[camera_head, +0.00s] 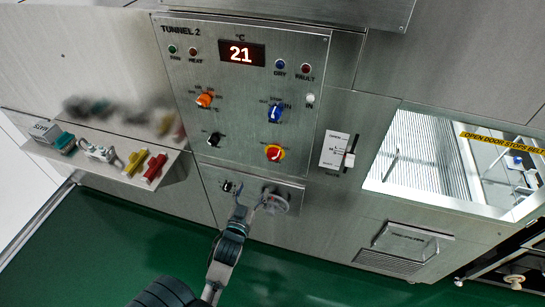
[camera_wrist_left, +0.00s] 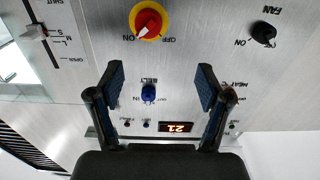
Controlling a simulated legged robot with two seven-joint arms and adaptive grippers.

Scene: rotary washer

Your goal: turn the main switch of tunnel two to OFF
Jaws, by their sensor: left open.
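The main switch (camera_head: 274,153), a red knob on a yellow disc, sits at the lower right of the tunnel 2 panel (camera_head: 240,115). In the left wrist view the main switch (camera_wrist_left: 148,21) is at the top, upside down, with ON at its left and OFF at its right. My left gripper (camera_head: 251,193) is open and empty, below the switch and in front of the lower plate. In the wrist view its fingers (camera_wrist_left: 160,76) are spread wide, apart from the switch. My right gripper is not in view.
An orange knob (camera_head: 204,100), a blue knob (camera_head: 275,113) and a black knob (camera_head: 214,139) share the panel. A grey round handle (camera_head: 275,204) is beside my gripper. A slider (camera_head: 348,160) stands right of the panel. A shelf (camera_head: 125,172) with several coloured items juts out at left.

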